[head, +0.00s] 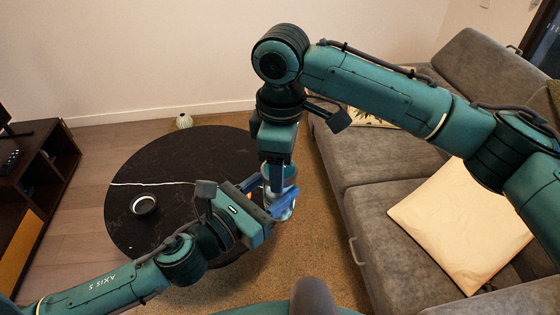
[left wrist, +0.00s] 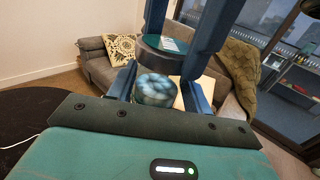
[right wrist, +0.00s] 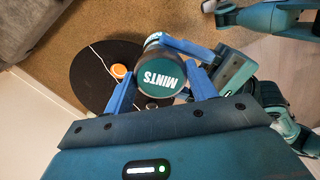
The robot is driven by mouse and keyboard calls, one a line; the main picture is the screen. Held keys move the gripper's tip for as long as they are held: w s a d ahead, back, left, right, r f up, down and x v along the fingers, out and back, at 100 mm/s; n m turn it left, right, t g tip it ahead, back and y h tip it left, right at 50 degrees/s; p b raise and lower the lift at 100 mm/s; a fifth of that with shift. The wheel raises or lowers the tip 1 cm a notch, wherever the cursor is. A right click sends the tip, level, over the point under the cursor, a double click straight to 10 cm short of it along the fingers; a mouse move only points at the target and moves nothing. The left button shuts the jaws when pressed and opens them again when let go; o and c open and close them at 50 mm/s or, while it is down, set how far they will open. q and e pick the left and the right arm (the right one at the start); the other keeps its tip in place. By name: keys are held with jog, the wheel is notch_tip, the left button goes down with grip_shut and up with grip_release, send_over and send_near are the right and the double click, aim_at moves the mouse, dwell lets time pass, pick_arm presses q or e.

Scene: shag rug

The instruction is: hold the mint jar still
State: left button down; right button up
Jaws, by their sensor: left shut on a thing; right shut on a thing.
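The mint jar is a clear jar of pale blue mints (left wrist: 155,89) with a dark teal lid (left wrist: 163,46). The lid's "MINTS" label (right wrist: 160,75) faces the camera in the right wrist view. My left gripper (head: 268,202) is shut on the jar body from the side, one blue finger on each side of it. My right gripper (head: 278,172) comes from above and is shut on the lid. In the head view the jar (head: 288,204) is mostly hidden by both grippers. I cannot tell whether the lid sits fully on the jar.
The jar is held beside the right edge of a round black table (head: 130,180). A dark cup with a white rim (head: 144,204) and a white cord lie on the table. A grey sofa (head: 375,160) with a pale cushion (head: 460,225) stands right. A dark cabinet (head: 35,180) stands left.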

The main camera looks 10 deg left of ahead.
jog(key=n, duration=0.6)
jog(key=shift+w+a+r+n, duration=0.1)
jog(key=shift+a+n, duration=0.1)
jog(key=shift+n, duration=0.2)
jog(key=n, duration=0.5)
jog(key=shift+w+n, duration=0.15)
jog(key=shift+n, duration=0.25)
jog(key=shift+r, duration=0.25)
jog(key=shift+r, duration=0.9)
